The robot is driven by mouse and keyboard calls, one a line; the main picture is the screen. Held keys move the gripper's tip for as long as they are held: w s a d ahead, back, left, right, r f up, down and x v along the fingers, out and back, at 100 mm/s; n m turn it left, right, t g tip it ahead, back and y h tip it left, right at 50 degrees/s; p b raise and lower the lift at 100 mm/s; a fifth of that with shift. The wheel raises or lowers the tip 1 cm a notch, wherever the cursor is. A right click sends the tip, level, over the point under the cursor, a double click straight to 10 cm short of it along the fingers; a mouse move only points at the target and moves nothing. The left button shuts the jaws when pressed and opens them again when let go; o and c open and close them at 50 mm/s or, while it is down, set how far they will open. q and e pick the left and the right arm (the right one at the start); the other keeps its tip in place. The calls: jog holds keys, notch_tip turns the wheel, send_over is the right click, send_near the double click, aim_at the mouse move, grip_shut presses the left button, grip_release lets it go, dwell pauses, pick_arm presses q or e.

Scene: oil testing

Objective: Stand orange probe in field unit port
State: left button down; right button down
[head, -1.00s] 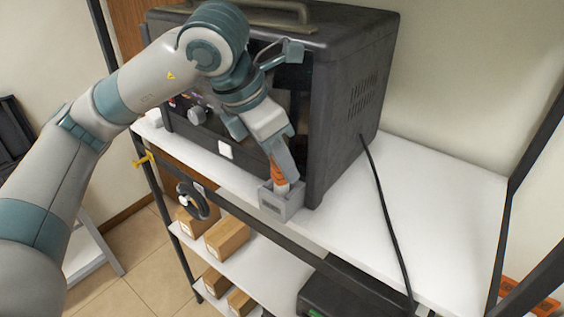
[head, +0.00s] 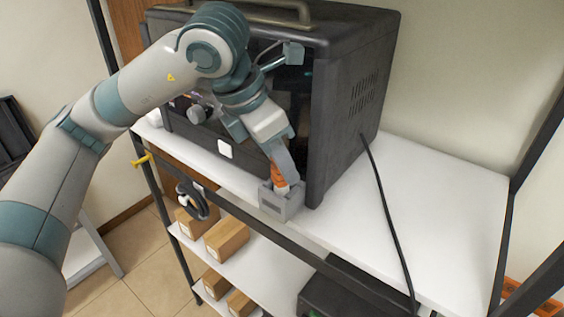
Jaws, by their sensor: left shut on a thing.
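My left gripper (head: 284,167) comes down from above at the front right corner of the big dark unit and is shut on the orange probe (head: 279,178). The probe is close to upright, with its lower end at the opening of a small grey block (head: 283,206) on the shelf's front edge. I cannot tell how deep the lower end sits, as the block's front wall hides it. The dark field unit (head: 345,110) stands on the white shelf, partly hidden behind my arm. My right gripper is not in view.
The white shelf top (head: 430,190) is clear to the right, except for a black cable (head: 380,190). Cardboard boxes (head: 227,237) and a dark device (head: 345,292) are on the lower shelf. A black coil (head: 193,200) hangs at the front rail.

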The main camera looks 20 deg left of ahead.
pick_arm(q)
jog(key=shift+f, duration=0.2)
jog(key=c, duration=1.8)
grip_release()
jog(key=shift+o, duration=0.2)
jog(key=p+v, duration=0.3)
jog(key=v, duration=0.8)
